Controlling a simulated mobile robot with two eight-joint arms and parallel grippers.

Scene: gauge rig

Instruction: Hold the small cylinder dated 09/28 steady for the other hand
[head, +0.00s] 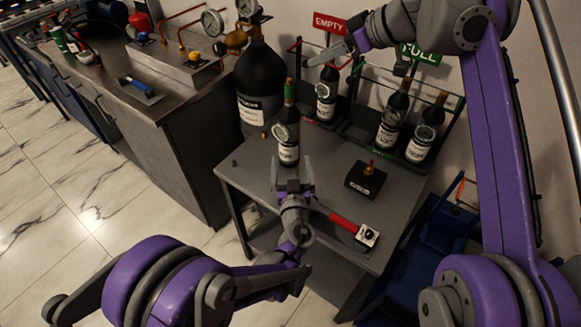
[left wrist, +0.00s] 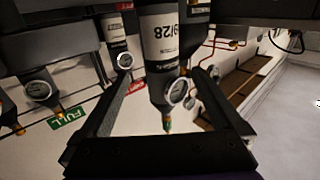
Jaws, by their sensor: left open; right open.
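The small cylinder dated 09/28 (head: 291,115) is dark with a green neck, a round gauge and a white label. It stands upright on the grey table (head: 327,187). In the left wrist view, which is upside down, its label (left wrist: 162,40) shows "9/28". My left gripper (head: 292,168) is open, just in front of the cylinder. In the left wrist view the fingers of my left gripper (left wrist: 160,78) are spread to either side of the cylinder, not closed on it. My right gripper (head: 333,52) is open and empty, high up near the red EMPTY sign (head: 329,23).
A large black cylinder (head: 260,80) stands behind the table's left corner. Racks behind hold a cylinder (head: 326,95) on the EMPTY side and two more (head: 392,120) under the FULL sign (head: 421,54). A black box (head: 365,180) and a red-handled tool (head: 346,224) lie at right.

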